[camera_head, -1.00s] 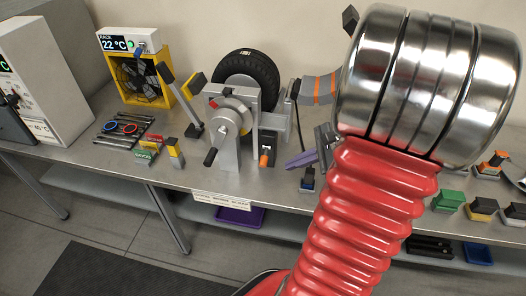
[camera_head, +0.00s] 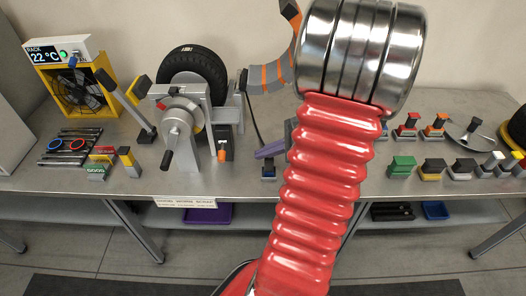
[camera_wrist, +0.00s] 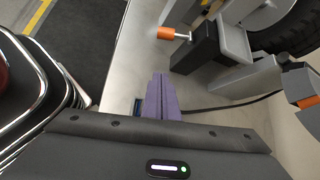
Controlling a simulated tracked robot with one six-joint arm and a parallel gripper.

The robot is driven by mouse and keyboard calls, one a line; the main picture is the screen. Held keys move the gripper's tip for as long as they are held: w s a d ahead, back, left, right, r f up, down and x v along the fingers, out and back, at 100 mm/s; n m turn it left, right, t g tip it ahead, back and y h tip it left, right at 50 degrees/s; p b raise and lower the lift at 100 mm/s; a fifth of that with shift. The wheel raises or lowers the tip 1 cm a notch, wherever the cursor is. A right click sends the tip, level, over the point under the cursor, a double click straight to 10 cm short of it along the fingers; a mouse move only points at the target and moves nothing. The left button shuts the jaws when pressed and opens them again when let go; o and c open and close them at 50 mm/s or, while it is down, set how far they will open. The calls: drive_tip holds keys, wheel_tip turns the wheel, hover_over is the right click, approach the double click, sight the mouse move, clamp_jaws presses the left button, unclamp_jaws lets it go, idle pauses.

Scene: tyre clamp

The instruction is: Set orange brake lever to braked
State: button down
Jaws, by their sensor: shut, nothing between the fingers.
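The brake lever shows as a small orange grip on a dark block at the right foot of the grey tyre clamp (camera_head: 180,125). The orange brake lever (camera_head: 222,154) is in plain view in the head view. In the wrist view the orange brake lever (camera_wrist: 167,33) lies near the top, its grip pointing left on a metal rod. My gripper (camera_head: 262,151) has purple fingers, shut and empty, to the right of the lever and apart from it. The wrist view shows the gripper fingers (camera_wrist: 158,80) pressed together, below the lever in the picture.
A black tyre (camera_head: 193,72) sits in the clamp. A black cable runs behind the fingers. Several coloured blocks, such as a green one (camera_head: 402,166), stand at right. Tools (camera_head: 70,147) lie at left.

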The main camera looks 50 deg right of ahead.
sight(222, 153)
drive_tip(key=x, duration=0.8)
drive_tip(key=shift+r, duration=0.1)
drive_tip(key=shift+w+a+r, duration=0.5)
drive_tip(key=shift+a+r, duration=0.1)
drive_tip(key=shift+w+a+r, duration=0.5)
drive_tip(key=shift+w+a, duration=0.05)
drive_tip(key=shift+a, duration=0.1)
